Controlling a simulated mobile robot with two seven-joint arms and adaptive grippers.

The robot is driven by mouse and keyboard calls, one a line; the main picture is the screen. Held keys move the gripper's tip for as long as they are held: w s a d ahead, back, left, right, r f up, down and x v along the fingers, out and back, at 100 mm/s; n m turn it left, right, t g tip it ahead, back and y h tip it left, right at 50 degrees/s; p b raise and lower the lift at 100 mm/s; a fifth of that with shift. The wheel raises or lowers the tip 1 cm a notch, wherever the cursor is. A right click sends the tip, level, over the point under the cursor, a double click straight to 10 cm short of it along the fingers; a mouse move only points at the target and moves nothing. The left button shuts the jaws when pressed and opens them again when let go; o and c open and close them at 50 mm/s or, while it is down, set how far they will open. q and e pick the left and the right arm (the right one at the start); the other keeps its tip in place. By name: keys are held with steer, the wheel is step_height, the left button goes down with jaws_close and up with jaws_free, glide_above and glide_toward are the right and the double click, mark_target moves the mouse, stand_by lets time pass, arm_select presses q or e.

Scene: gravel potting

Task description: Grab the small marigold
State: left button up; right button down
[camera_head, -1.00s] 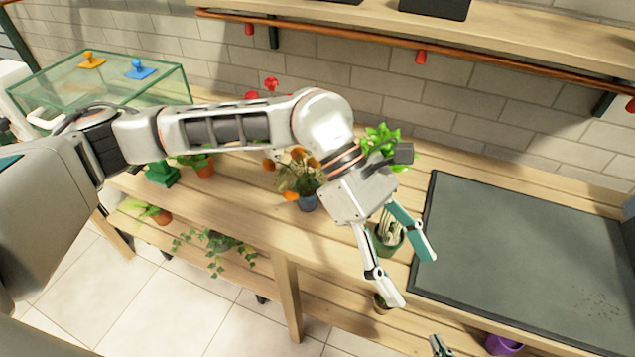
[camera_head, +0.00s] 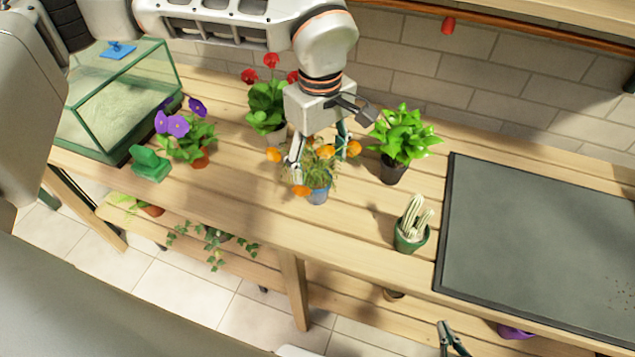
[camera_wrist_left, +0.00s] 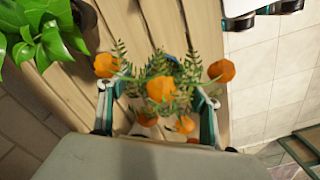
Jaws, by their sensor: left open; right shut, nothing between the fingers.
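The small marigold (camera_head: 318,172) has orange blooms and feathery leaves. It stands upright in a small blue pot (camera_head: 318,195) on the wooden bench. My left gripper (camera_head: 319,165) points down over it, open, with one finger on each side of the foliage. In the left wrist view the marigold (camera_wrist_left: 161,88) fills the space between the open fingers, and its leaves hide most of the pot. I cannot tell whether the fingers touch it. My right gripper (camera_head: 450,340) shows only in part at the bottom edge, shut and empty.
A red-flowered plant (camera_head: 267,100) is behind left, and a purple-flowered plant (camera_head: 188,135) is further left. A dark mat (camera_head: 540,250) covers the right side.

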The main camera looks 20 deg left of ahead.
mark_target(317, 179)
arm_select(q)
steer(key=f, duration=0.4)
steer(key=shift+s+a+f, duration=0.1)
steer(key=shift+s+f, duration=0.1)
steer(key=shift+s, duration=0.2)
steer(key=shift+w+f, duration=0.1)
steer(key=shift+f, duration=0.2)
steer(key=shift+r, duration=0.1)
steer(key=c, duration=1.3)
